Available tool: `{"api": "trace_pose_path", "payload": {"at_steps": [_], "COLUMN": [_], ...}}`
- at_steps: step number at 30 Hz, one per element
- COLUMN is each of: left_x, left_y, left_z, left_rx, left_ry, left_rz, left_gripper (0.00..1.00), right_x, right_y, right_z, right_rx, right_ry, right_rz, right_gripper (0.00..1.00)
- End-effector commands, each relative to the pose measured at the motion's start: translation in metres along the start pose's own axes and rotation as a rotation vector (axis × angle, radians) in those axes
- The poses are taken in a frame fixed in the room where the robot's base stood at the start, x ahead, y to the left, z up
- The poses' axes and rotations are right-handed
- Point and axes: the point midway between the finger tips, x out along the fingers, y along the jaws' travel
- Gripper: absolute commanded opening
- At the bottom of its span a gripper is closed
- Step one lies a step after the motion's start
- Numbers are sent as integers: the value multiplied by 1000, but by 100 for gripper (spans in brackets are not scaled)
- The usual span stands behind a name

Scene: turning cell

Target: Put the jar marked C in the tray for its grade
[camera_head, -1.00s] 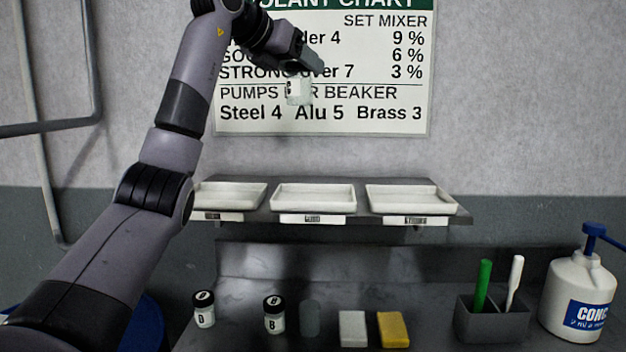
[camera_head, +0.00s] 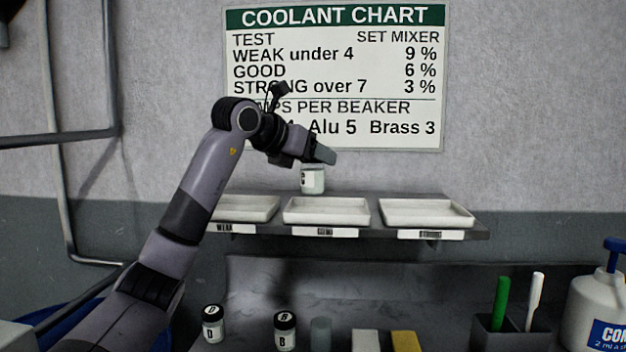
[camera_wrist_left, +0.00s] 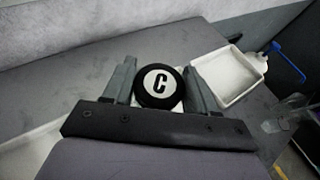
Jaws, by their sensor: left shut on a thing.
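Three white trays stand on the shelf: the left tray (camera_head: 247,218) is labelled WEAK, the middle and right tray (camera_head: 427,226) labels are too small to read surely. All three look empty. My right gripper is not in view.
A coolant chart (camera_head: 335,20) hangs behind.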

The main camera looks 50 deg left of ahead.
Motion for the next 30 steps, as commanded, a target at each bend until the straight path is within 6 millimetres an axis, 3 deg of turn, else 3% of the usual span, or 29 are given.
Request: {"api": "trace_pose_path", "payload": {"at_steps": [12, 26, 27, 29, 30], "left_x": [14, 16, 16, 16, 16], "left_y": [0, 0, 0, 0, 0], "left_z": [-33, -40, -40, -39, -39], "left_rx": [0, 0, 0, 0, 0], "left_ry": [0, -1, 0, 0, 0], "left_rz": [1, 1, 1, 1, 1], "left_gripper": [19, 19, 60, 80, 82], "right_x": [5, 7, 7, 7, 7], "right_y": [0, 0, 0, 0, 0], "right_z": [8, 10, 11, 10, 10], "right_rx": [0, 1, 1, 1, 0], "right_ry": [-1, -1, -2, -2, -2], "right_rz": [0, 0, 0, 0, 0], "right_gripper": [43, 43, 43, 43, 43]}}
